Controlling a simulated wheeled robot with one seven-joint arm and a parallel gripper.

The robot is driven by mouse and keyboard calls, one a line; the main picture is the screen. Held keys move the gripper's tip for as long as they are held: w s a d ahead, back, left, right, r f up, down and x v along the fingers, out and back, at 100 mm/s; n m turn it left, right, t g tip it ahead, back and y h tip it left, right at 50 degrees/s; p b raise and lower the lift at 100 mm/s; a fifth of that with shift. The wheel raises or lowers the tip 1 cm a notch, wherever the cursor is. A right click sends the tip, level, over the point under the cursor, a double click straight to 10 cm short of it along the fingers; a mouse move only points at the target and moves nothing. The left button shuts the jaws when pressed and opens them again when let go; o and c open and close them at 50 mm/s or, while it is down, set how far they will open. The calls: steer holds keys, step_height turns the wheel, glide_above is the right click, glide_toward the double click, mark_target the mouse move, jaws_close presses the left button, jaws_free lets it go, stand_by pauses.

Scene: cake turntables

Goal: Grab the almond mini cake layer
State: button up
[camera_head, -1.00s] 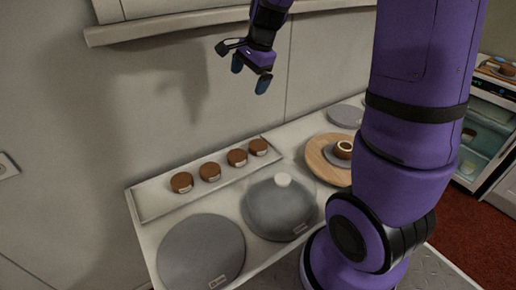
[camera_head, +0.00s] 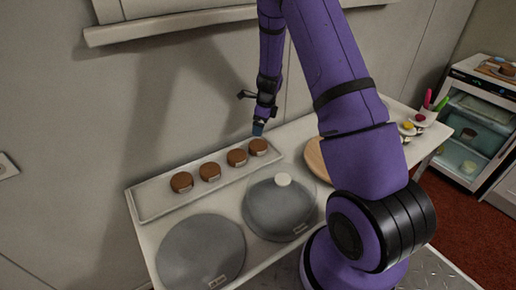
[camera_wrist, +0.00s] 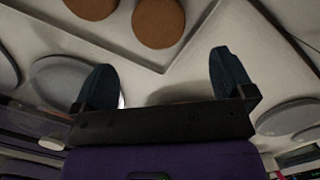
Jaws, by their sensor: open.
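Several round brown mini cake layers stand in a row on a long pale tray (camera_head: 150,207). From left they include one at the left end (camera_head: 182,182), two in the middle (camera_head: 210,172) and one at the right end (camera_head: 258,147). Each has a small label too small to read, so I cannot tell which is almond. My gripper (camera_head: 258,129) is open and empty, pointing down just above the right-end layer. In the wrist view my gripper (camera_wrist: 163,75) has its fingers spread, with a brown layer (camera_wrist: 158,22) ahead of them and another (camera_wrist: 90,8) to its left, partly cut off.
A grey turntable (camera_head: 200,250) and a grey one under a clear dome with a white knob (camera_head: 283,180) stand in front of the tray. A wooden board (camera_head: 314,158) is partly hidden by my arm. The wall is close behind the tray. A glass-fronted cabinet (camera_head: 475,125) stands right.

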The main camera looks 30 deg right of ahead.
mark_target(258, 144)
steer(key=f, duration=0.5)
steer(key=shift+w+a+f, duration=0.2)
steer(key=shift+w+f, duration=0.05)
steer(key=shift+f, duration=0.1)
steer(key=shift+w+a+f, duration=0.1)
steer(key=shift+a+f, duration=0.1)
steer(key=shift+f, duration=1.15)
steer(key=shift+w+a+f, duration=0.1)
steer(key=shift+a+f, duration=0.05)
steer(key=shift+f, duration=1.15)
steer(key=c, duration=0.8)
steer(key=shift+r, duration=0.1)
